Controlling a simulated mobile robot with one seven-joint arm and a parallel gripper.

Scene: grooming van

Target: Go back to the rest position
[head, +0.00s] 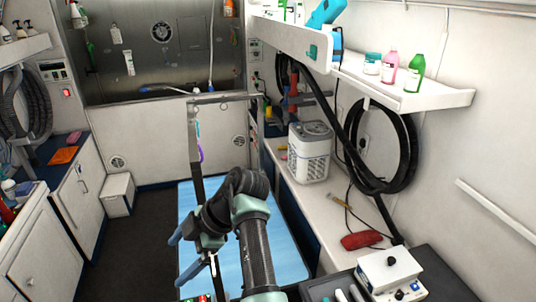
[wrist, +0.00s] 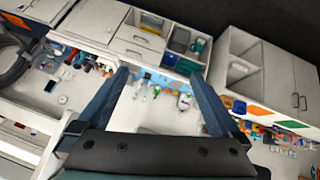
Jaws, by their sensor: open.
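My gripper (head: 184,254) is at the end of my dark, folded arm, above the left part of the blue-topped grooming table (head: 285,262). Its two blue fingers point left and are spread apart. In the wrist view my gripper (wrist: 159,76) shows both fingers wide apart, with nothing held between them. Part of the table top is hidden behind my arm.
An upright post (head: 194,150) with a crossbar stands at the table's far end. A right-hand counter holds a white ventilated box (head: 310,152) and a red item (head: 362,240). White cabinets (head: 50,245) stand at left. Dark floor (head: 140,250) lies clear between cabinets and table.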

